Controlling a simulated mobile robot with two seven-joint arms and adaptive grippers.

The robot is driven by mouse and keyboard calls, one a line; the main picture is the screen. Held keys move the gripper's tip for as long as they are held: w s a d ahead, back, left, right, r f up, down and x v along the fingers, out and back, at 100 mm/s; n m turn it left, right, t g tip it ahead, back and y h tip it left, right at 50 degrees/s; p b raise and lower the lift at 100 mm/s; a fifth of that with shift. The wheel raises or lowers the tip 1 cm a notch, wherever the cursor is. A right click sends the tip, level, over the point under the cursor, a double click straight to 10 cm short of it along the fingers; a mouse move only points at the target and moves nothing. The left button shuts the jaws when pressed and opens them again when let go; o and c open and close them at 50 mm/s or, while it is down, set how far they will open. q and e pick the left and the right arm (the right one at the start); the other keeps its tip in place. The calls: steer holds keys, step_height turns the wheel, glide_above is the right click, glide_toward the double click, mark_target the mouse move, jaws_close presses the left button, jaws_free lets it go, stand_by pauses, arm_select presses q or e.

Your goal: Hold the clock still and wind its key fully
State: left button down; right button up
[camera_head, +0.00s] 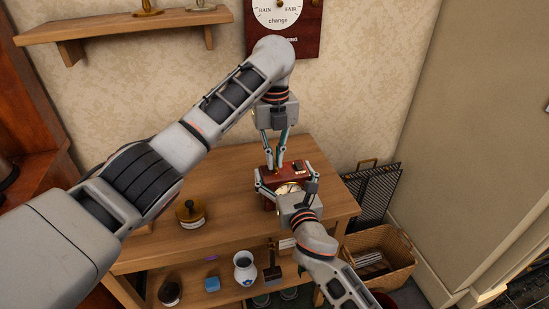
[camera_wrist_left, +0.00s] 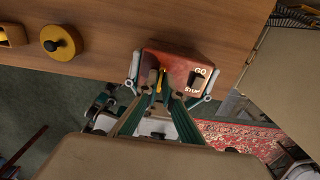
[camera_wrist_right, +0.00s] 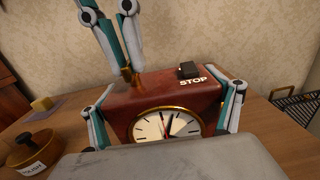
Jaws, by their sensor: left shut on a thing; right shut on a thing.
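The clock (camera_head: 298,172) is a dark red box standing on the table. Its white dial with a brass rim (camera_wrist_right: 168,126) shows in the right wrist view. A black switch (camera_wrist_right: 189,70) sits on its top near the word STOP; GO also shows in the left wrist view (camera_wrist_left: 201,71). My right gripper (camera_head: 283,181) is shut on the clock, one finger on each side. My left gripper (camera_head: 277,167) points down from above and is shut on the brass key (camera_wrist_right: 127,74) on the clock's top. The key is mostly hidden by the fingers.
A round brass-coloured pot (camera_head: 190,215) stands on the wooden table (camera_head: 222,168), left of the clock. A lower shelf holds a white vase (camera_head: 245,270) and a blue block (camera_head: 212,284). A basket (camera_head: 398,262) and a dark mesh screen (camera_head: 377,190) stand at the right.

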mark_target(275, 162)
arm_select(q)
steer(key=shift+f, duration=0.1)
arm_select(e)
steer(key=shift+w+d+f, duration=0.1)
steer(key=shift+w+d, duration=0.05)
steer(key=shift+d, duration=0.15)
arm_select(q)
steer(key=c, duration=2.2)
jaws_free()
arm_select(e)
steer(key=shift+a, duration=0.1)
steer(key=shift+s+a, duration=0.2)
arm_select(q)
step_height(275, 162, up, 12)
steer(key=shift+r, duration=0.1)
arm_select(e)
steer(key=o, duration=1.3)
